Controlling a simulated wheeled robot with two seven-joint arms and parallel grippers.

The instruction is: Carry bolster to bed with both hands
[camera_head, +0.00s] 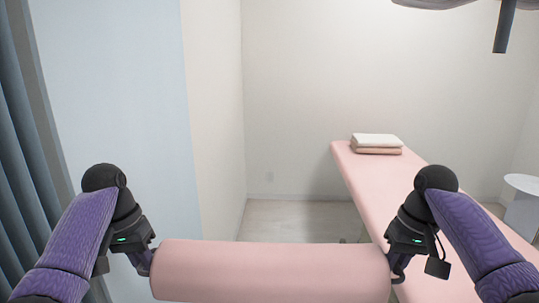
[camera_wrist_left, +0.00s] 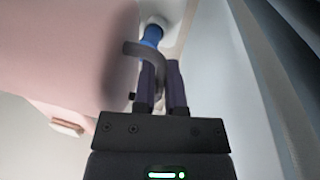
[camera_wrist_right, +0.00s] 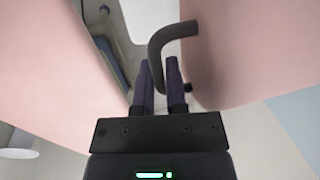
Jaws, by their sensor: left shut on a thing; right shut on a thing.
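The pink bolster (camera_head: 270,270) is a long cylinder held level across the front of the head view. My left gripper (camera_head: 148,262) is at its left end and my right gripper (camera_head: 398,272) at its right end. In the left wrist view, my left gripper (camera_wrist_left: 160,85) is shut on a dark curved handle (camera_wrist_left: 135,48) at the bolster's end (camera_wrist_left: 60,50). In the right wrist view, my right gripper (camera_wrist_right: 160,85) is shut on a similar handle (camera_wrist_right: 172,33) on the bolster (camera_wrist_right: 235,50). The pink bed (camera_head: 385,185) stands ahead on the right.
Folded towels (camera_head: 377,144) lie at the bed's far end. A grey-blue curtain (camera_head: 25,170) and a pale blue wall panel (camera_head: 115,100) are on the left. A white round stand (camera_head: 522,190) is beyond the bed. Floor (camera_head: 290,220) shows clear left of the bed.

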